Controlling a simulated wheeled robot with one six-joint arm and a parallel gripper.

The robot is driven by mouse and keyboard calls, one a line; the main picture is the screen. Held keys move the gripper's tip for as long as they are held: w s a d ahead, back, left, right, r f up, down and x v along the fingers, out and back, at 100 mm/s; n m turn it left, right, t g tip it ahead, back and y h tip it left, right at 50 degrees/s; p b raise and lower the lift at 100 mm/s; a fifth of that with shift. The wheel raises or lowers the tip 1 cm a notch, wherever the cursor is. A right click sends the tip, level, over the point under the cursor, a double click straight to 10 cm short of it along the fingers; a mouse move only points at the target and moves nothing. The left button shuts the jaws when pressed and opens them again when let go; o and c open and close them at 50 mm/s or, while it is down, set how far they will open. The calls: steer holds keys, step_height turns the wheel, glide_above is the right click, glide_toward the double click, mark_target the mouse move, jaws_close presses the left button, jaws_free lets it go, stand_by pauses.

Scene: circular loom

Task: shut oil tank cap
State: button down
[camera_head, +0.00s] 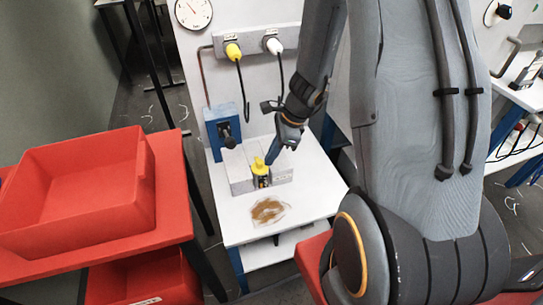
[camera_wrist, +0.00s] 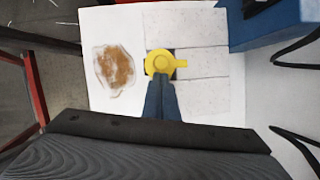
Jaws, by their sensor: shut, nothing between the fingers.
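The yellow oil tank cap (camera_head: 259,165) sits on top of a small dark oil tank (camera_head: 262,181) among light grey blocks on the white stand. In the wrist view the cap (camera_wrist: 160,63) is a yellow disc with a ring-like centre and short tabs at its sides. My gripper (camera_head: 269,160) is at the right side of the cap in the head view. In the wrist view the fingers of my gripper (camera_wrist: 161,76) are together and empty, their tips right at the cap's lower edge. I cannot tell whether they touch it. The tank is mostly hidden under the cap in the wrist view.
A brown oil stain (camera_head: 268,210) lies on the white tabletop (camera_head: 300,207) in front of the tank. A blue block with a black knob (camera_head: 225,131) stands behind left. Yellow and white plugs with hanging cables (camera_head: 233,51) are above. A red bin (camera_head: 82,185) is at left.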

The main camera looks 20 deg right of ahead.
steer(key=shift+a, duration=0.3)
steer(key=shift+w+d+p, duration=0.4)
steer(key=shift+w+d, duration=0.05)
steer(key=shift+w, duration=0.05)
steer(key=shift+s+d, duration=0.1)
steer(key=shift+d, duration=0.3)
steer(key=d, duration=0.1)
steer(key=s+d, duration=0.1)
steer(key=shift+s+d+p, duration=0.15)
steer(key=shift+d+p, duration=0.25)
steer(key=v, duration=1)
steer(key=s+a+r+n+h, duration=0.2)
steer(key=s+a+n, duration=0.3)
steer(key=n, duration=0.5)
steer(key=s+a+r+n+h, duration=0.2)
steer(key=s+a+r+n, duration=0.3)
steer(key=n, duration=0.6)
steer(key=shift+s+a+g, duration=0.2)
steer(key=shift+s+g, duration=0.2)
steer(key=shift+s, duration=0.2)
steer(key=shift+r, duration=0.15)
